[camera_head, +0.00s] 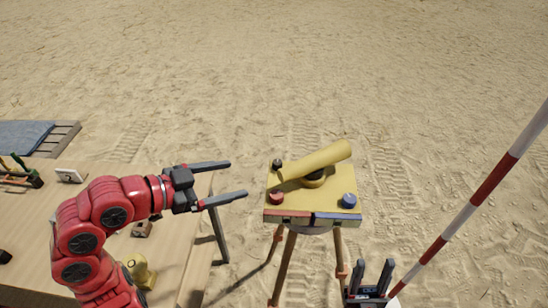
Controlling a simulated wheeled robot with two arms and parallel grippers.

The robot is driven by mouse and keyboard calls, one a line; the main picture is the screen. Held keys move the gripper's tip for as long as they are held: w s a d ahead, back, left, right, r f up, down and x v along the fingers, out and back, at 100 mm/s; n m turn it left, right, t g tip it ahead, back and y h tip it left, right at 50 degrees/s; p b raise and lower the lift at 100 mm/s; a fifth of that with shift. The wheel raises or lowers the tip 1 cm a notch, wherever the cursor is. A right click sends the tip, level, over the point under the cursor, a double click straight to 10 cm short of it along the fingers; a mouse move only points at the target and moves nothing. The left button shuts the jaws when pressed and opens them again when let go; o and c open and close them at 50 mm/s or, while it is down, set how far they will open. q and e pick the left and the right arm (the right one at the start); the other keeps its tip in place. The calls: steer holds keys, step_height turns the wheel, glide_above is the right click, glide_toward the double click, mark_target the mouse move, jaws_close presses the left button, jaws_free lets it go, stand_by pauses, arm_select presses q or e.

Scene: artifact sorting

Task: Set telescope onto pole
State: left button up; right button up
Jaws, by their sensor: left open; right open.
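The yellow telescope (326,159) lies tilted across a round dark mount on a yellow plate (315,205) with small red, blue and dark knobs. The plate sits on top of a tripod (285,262) with wooden-coloured legs. My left gripper (240,180) is open and empty, its fingers pointing right toward the plate but apart from it. My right gripper (374,266) is open with its fingers pointing up, low in the picture below and right of the plate. It holds nothing visible. A red and white striped pole (472,205) slants up at the right.
A wooden table (177,235) at the left bears a brass object (138,270), a small white card (70,175), a small brown block (142,229) and a rack of tools (22,178). A blue mat (22,135) lies behind. Open sand surrounds the tripod.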

arm_select(q)
steer(key=p, duration=0.5)
glide_toward(289, 172)
steer(key=x, duration=0.7)
steer(key=a+f+x, duration=0.1)
steer(key=x, duration=0.2)
steer(key=shift+w+d+f, duration=0.1)
steer(key=shift+w+d, duration=0.05)
steer(key=shift+w, duration=0.2)
steer(key=shift+w+d+f+p, duration=0.3)
steer(key=shift+w+d, duration=0.1)
steer(key=shift+d, duration=0.05)
jaws_close()
